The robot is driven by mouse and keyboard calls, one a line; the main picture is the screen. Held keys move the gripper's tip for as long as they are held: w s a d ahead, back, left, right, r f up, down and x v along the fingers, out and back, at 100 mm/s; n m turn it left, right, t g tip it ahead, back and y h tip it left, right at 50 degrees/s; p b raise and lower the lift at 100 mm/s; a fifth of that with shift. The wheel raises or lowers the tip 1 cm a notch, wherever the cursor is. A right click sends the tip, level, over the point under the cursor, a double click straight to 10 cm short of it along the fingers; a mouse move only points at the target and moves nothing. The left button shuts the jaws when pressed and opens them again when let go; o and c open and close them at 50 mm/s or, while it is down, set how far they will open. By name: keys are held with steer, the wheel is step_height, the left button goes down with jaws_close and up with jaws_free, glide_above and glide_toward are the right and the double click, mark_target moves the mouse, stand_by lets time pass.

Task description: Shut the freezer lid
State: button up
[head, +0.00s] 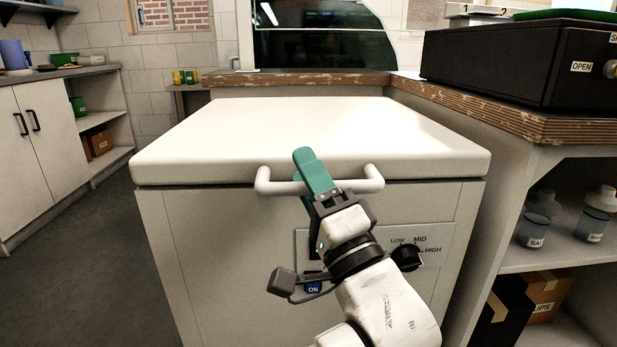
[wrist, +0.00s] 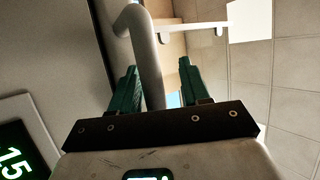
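The white freezer lid (head: 300,130) lies flat on top of the white freezer body (head: 210,250) and looks down, with no clear gap at its front edge. A white bar handle (head: 370,181) sticks out from the front of the lid. My gripper (head: 309,168), with green fingers, is at the middle of the handle. In the wrist view the handle (wrist: 142,40) passes between my two spread fingers (wrist: 158,80), closer to the left one, with a gap on the right. I cannot tell whether a finger touches it.
The freezer front has an ON switch (head: 313,288) and a LOW–MID–HIGH dial (head: 406,257) close to my arm. A counter (head: 500,112) with a black box (head: 520,65) borders the right. Clear floor (head: 80,270) lies to the left.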

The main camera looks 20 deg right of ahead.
steer(key=v, duration=1)
steer(key=shift+s, duration=0.4)
steer(key=shift+d+f, duration=0.1)
steer(key=shift+f, duration=0.1)
steer(key=s+d+f+n+g+h, duration=0.1)
steer(key=d+f+n+g+h, duration=0.2)
steer(key=f, duration=0.5)
steer(key=d+f+n+g+p, duration=0.1)
steer(key=d+f+g, duration=0.1)
steer(key=f+g, duration=0.5)
steer(key=s+d+f+n+g+h, duration=0.1)
steer(key=d+f+n+g+h, duration=0.15)
steer(key=f, duration=0.75)
steer(key=s+d+f+n+g+y+p, duration=0.1)
steer(key=s+f+n+g, duration=0.3)
steer(key=s+f, duration=0.5)
steer(key=s+d+f+n+g+y, duration=0.1)
steer(key=s+d+f+n+g, duration=0.15)
steer(key=s+f+g, duration=0.7)
step_height(320, 180, up, 41)
steer(key=s+t+p, duration=0.2)
steer(key=t+p, duration=0.1)
steer(key=p, duration=3.5)
steer(key=shift+a, duration=0.45)
